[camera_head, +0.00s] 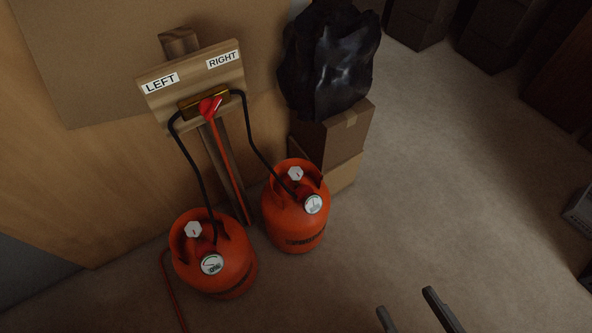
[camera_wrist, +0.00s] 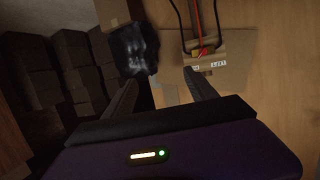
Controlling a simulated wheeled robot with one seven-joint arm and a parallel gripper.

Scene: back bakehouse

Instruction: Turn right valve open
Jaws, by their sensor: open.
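Two orange gas bottles stand on the floor against the wall. The right bottle (camera_head: 296,222) has a pale hexagonal valve knob (camera_head: 295,173) and a round gauge (camera_head: 313,204) on top. The left bottle (camera_head: 216,268) has a similar knob (camera_head: 193,230) and gauge (camera_head: 212,264). Black hoses run from both to a brass piece with a red lever (camera_head: 209,107) on a wooden board (camera_head: 157,101) labelled LEFT and RIGHT. My gripper (camera_head: 406,303) is open and empty, at the lower right, apart from the bottles. In the wrist view, my gripper's (camera_wrist: 160,80) fingers are spread; neither bottle is seen clearly there.
A black bag (camera_head: 328,62) sits on cardboard boxes (camera_head: 332,140) just behind and right of the right bottle. Dark boxes (camera_head: 420,20) stand at the back right. The floor (camera_head: 440,170) right of the bottles is clear.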

